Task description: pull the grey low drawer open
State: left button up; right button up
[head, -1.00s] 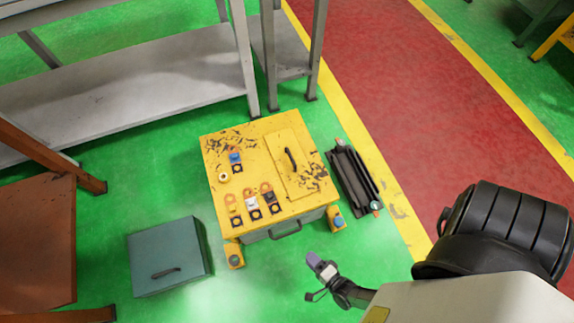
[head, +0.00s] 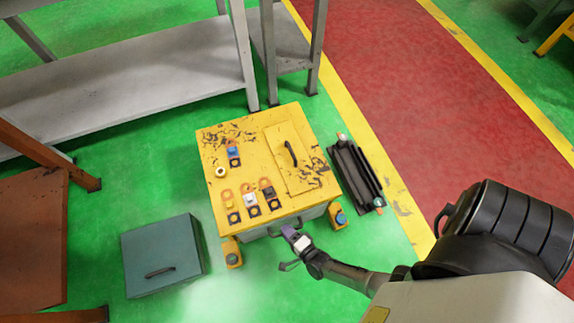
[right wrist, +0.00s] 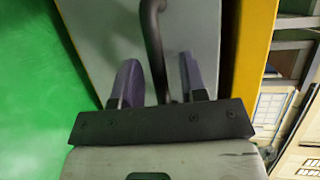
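The grey low drawer (head: 313,214) sits under the top of the yellow cabinet (head: 222,200), and its front looks closed. My right gripper (head: 290,231) is at the drawer front and hides part of the handle there. In the right wrist view, the two purple fingers of the right gripper (right wrist: 160,76) stand apart, one on each side of the dark bar handle (right wrist: 153,35). Gaps show between the handle and both fingers. The grey drawer face (right wrist: 100,35) lies behind them. My left gripper is not in view.
A teal box (head: 162,250) stands on the green floor to the left. A black rack (head: 355,178) lies right of the cabinet. Small yellow feet or blocks (head: 232,254) stand at its front corners. Green floor in front is clear.

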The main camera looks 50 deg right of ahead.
jog(key=shift+w, duration=0.3)
grip_shut()
dwell(0.3)
